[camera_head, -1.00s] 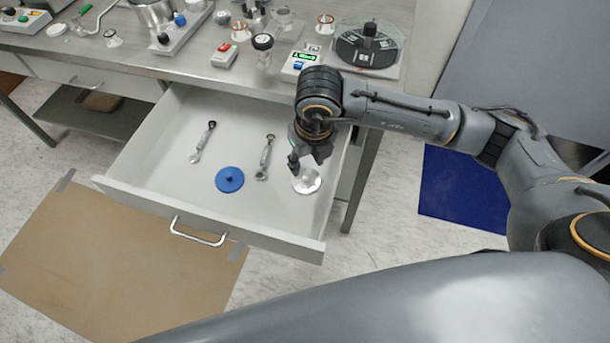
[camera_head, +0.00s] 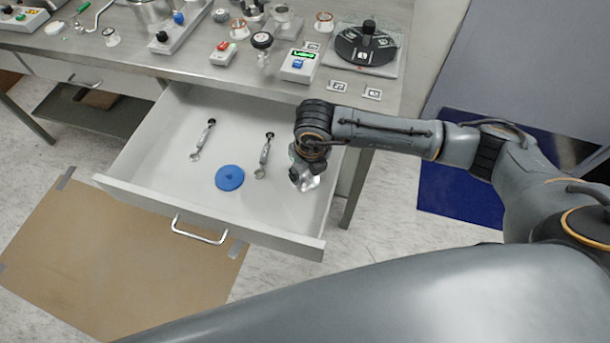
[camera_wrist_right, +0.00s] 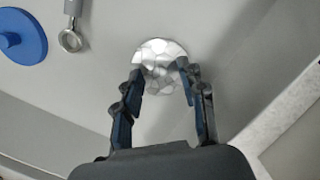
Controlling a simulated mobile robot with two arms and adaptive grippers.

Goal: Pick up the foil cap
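The foil cap (camera_head: 307,183) is a shiny silver disc at the right side of the open drawer, partly hidden by my right gripper (camera_head: 302,176). In the right wrist view the foil cap (camera_wrist_right: 158,52) shows crinkled facets, just ahead of and between the two fingertips of my right gripper (camera_wrist_right: 160,70). The fingers are spread apart, and their tips overlap the cap's near edges in the picture. I cannot tell whether they touch it. My left gripper is not in view.
The open drawer (camera_head: 150,190) also holds a blue disc (camera_head: 229,178) and two small metal tools (camera_head: 203,140) (camera_head: 265,155). The drawer's right wall is close to my right gripper.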

